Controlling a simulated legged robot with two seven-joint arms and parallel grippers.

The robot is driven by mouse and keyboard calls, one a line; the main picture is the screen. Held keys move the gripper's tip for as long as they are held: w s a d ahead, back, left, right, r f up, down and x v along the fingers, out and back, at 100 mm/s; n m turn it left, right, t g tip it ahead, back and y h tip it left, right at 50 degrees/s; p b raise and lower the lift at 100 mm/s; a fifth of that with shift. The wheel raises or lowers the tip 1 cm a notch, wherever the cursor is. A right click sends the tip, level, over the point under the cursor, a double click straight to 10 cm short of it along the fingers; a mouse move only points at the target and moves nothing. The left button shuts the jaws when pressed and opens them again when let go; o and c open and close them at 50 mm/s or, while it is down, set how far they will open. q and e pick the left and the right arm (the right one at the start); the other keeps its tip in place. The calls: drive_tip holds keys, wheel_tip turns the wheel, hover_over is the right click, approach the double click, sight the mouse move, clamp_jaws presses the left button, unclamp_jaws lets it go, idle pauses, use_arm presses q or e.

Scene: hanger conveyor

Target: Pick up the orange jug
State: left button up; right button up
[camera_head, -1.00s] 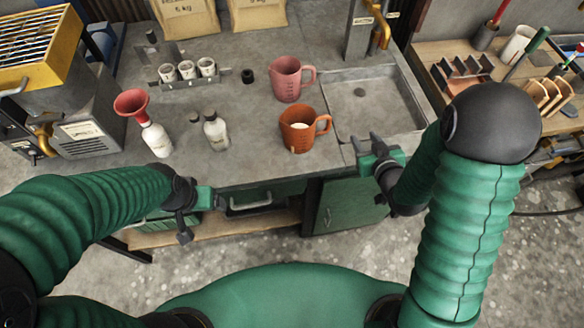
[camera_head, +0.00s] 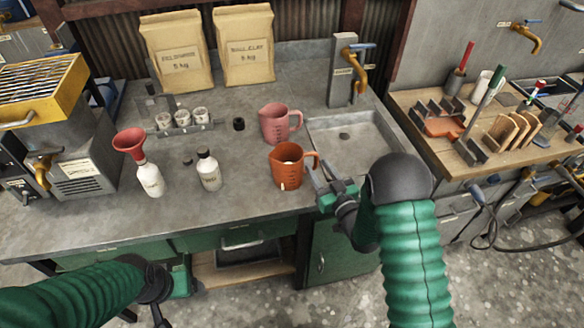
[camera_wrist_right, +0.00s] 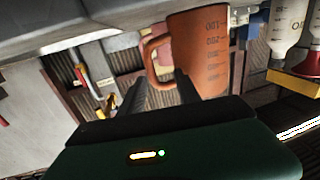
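The orange jug (camera_head: 287,167) stands upright on the grey worktop, left of the sink, its handle pointing right. Something pale shows inside it. My right gripper (camera_head: 322,174) is just right of the handle, its two fingers apart and empty. In the right wrist view, where the scene is upside down, the jug (camera_wrist_right: 205,55) and its handle lie just beyond the spread fingers (camera_wrist_right: 160,88). I cannot tell whether they touch the handle. My left gripper (camera_head: 172,297) is low at the front of the bench, away from the jug; its fingers are unclear.
A pink jug (camera_head: 276,124) stands close behind the orange one. White bottles (camera_head: 208,171) and a red funnel (camera_head: 129,142) are to the left. The sink (camera_head: 355,140) is to the right. The worktop in front of the orange jug is clear.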

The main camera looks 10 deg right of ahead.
sight(316, 161)
drive_tip(key=w, duration=0.5)
drive_tip(key=shift+d+f, duration=0.2)
drive_tip(key=shift+d, duration=0.1)
drive_tip(key=shift+a, duration=0.2)
drive_tip(key=shift+s+a+r, duration=0.1)
drive_tip(key=shift+c, duration=1.2)
drive_tip(key=c, duration=0.5)
clamp_jaws()
